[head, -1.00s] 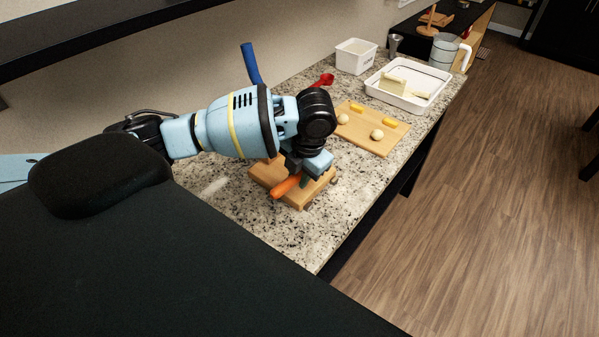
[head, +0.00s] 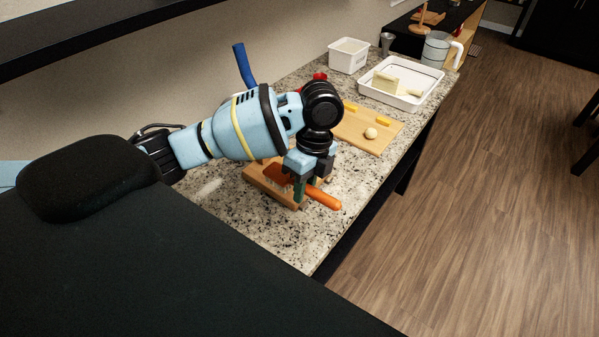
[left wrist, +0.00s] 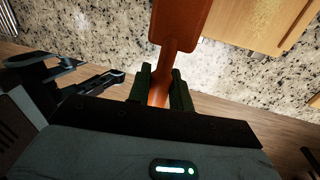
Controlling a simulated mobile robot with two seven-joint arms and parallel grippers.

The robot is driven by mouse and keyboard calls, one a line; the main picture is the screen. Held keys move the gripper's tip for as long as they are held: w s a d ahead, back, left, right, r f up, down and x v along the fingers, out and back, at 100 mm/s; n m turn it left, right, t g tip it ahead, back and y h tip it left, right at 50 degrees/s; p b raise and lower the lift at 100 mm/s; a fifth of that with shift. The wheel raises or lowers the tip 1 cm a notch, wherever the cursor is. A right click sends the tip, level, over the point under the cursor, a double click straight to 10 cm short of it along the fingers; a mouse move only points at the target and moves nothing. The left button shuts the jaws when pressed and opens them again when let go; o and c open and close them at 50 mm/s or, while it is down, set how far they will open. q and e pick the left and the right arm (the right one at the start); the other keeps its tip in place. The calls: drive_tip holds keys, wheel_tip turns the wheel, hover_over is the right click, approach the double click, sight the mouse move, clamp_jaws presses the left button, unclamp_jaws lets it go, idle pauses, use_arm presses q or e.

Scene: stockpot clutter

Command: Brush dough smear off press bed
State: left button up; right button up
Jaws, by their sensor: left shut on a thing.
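My left gripper (head: 306,188) is shut on the handle of an orange brush (head: 325,199). The handle end points lower right in the head view. The brush head, with pale bristles, is over the wooden press bed (head: 258,181). I cannot tell whether the bristles touch the wood. In the left wrist view the brush (left wrist: 178,28) runs up from between the fingers (left wrist: 161,88), beside the wooden press bed (left wrist: 243,25). Pale specks show on that wood; I cannot tell if they are the dough smear. My arm hides part of the press.
A wooden board (head: 358,138) with a dough ball (head: 371,133) and yellow pieces lies behind. Farther back are a white tray (head: 420,95), a white tub (head: 348,56) and a jug (head: 437,50). A blue bar (head: 243,65) rises behind my arm. The granite counter's front (head: 295,245) is clear.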

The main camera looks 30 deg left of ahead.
use_arm(q)
drive_tip(key=n, duration=0.3)
drive_tip(key=s+d+n+h, duration=0.1)
drive_tip(key=n, duration=0.1)
drive_tip(key=shift+d+r, duration=0.1)
drive_tip(key=shift+r, duration=0.25)
drive_tip(key=s+n, duration=0.1)
drive_tip(key=n, duration=0.3)
drive_tip(key=s+d+r+n+t+h, duration=0.1)
drive_tip(key=n, duration=0.4)
drive_tip(key=d+r+n+t, duration=0.1)
drive_tip(key=n, duration=0.4)
drive_tip(key=shift+s+d+r+h, duration=0.1)
drive_tip(key=shift+s+d+h, duration=0.1)
drive_tip(key=shift+s+h, duration=0.2)
drive_tip(key=shift+s+a, duration=0.1)
drive_tip(key=shift+a, duration=0.05)
